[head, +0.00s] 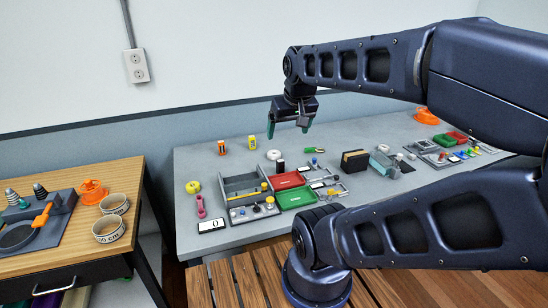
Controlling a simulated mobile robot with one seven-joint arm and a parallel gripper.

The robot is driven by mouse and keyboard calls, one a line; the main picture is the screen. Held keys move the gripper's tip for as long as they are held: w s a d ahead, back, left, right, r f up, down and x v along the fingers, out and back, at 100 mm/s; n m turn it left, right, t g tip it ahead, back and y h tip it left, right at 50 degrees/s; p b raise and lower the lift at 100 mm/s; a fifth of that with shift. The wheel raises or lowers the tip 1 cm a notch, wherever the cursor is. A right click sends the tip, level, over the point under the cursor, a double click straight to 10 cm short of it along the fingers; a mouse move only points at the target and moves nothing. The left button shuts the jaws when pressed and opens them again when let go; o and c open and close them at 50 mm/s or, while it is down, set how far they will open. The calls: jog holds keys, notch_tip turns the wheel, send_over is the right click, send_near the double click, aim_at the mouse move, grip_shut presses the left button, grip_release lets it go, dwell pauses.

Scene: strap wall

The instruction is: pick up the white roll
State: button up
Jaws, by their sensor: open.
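A small white roll (273,155) lies on the grey table (360,133), left of its middle and towards the back. A second white ring-shaped piece (382,148) lies farther right, beside a grey device. My gripper (288,128) is open and points down, with its two green-tipped fingers apart and nothing seen between them. In the picture it is above and slightly right of the first white roll. Its height over the table is hard to tell from this one view.
A grey divided tray (241,181) and red (287,180) and green (297,197) bins stand in front of the first roll. A dark cylinder (280,166) is close by. Yellow (252,142) and orange (221,148) items stand behind, left. A wooden desk (110,175) is at the left.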

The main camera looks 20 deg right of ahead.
jog(key=shift+w, duration=0.1)
jog(key=n+g+h, duration=0.2)
jog(key=n+h, duration=0.1)
jog(key=n, duration=2.3)
send_over(274, 153)
jog(key=s+a, duration=0.3)
notch_tip(274, 153, down, 24)
jog(key=shift+x, duration=5.1)
jog(key=shift+w, duration=0.1)
jog(key=c, duration=0.9)
